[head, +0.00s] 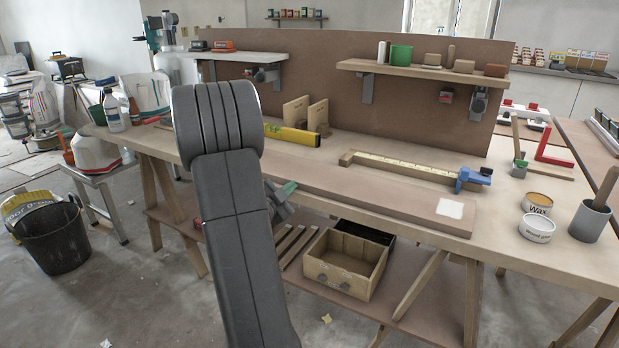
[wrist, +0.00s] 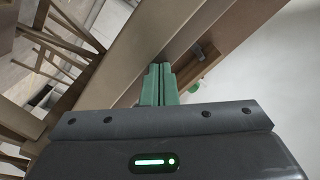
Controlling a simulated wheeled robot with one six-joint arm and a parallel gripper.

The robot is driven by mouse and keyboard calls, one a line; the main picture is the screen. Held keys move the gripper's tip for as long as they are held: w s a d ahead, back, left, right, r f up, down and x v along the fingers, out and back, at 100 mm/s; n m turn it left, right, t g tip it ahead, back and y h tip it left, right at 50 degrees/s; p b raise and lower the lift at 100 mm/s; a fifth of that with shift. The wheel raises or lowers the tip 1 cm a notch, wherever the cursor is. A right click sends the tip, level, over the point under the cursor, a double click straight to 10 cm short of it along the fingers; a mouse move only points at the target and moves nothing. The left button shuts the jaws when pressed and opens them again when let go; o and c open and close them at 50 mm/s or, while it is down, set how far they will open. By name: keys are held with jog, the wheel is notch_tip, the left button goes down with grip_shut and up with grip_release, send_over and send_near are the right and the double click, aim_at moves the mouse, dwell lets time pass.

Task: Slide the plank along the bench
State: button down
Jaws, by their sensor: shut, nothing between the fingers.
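The plank (head: 370,192) is a long flat light-brown board lying along the front of the bench (head: 500,240). A white square patch (head: 450,209) marks its right end. My arm hides its left part. My gripper (head: 287,188) is at the front of the plank, partly behind my own arm. In the wrist view, its green fingers (wrist: 158,84) are together and empty, in front of long wooden surfaces. I cannot tell whether the fingertips touch the plank.
A yellow level (head: 293,135) is further left. A wax tin (head: 537,203), a white tin (head: 537,229) and a grey pot (head: 589,221) stand right of the plank.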

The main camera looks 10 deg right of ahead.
jog(key=shift+w+d, duration=0.45)
jog(key=shift+w, duration=0.1)
dwell(0.4)
jog(key=v, duration=0.6)
jog(key=shift+b, duration=0.4)
jog(key=p+v, duration=0.1)
jog(key=v, duration=1.3)
jog(key=shift+w+d, duration=0.1)
jog(key=shift+d, duration=0.05)
